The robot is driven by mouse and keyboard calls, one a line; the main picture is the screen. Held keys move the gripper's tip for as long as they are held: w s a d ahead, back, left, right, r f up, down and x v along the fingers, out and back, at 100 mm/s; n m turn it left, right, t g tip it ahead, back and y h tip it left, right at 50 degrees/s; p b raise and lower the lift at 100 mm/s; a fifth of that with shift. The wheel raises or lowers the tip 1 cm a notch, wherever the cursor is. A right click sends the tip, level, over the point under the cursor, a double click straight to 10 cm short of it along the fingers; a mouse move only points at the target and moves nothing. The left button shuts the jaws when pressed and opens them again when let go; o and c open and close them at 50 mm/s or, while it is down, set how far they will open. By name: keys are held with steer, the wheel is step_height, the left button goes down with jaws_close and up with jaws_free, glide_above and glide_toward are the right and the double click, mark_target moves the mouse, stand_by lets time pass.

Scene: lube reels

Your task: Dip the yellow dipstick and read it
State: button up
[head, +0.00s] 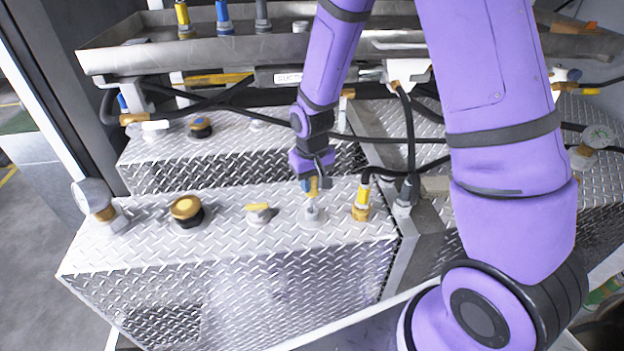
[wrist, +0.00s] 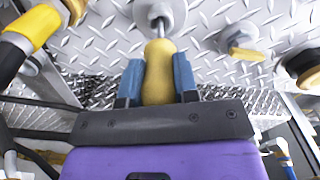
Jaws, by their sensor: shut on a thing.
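The yellow dipstick handle (wrist: 159,72) is between the blue fingers of my gripper (wrist: 159,80) in the wrist view. My gripper is shut on it. A thin metal rod runs from the handle to a round grey fitting (wrist: 160,12) on the tank top. In the head view the fitting (head: 312,214) stands on the diamond-plate tank (head: 240,245), with my gripper (head: 312,187) directly above it. A bit of the yellow handle shows below the fingers. Any lower part of the rod inside the fitting is hidden, and no reading can be seen.
To the right of the fitting stands a yellow-collared hose coupling (head: 361,200). To its left are a small yellow-handled cap (head: 259,212), a gold-and-black cap (head: 187,210) and a gauge (head: 93,197). A metal tray (head: 240,52) runs behind, with black hoses below it.

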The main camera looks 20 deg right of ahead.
mark_target(312, 199)
steer(key=shift+f, duration=3.05)
step_height(312, 199, up, 29)
steer(key=shift+r, duration=0.15)
stand_by(0.8)
stand_by(0.7)
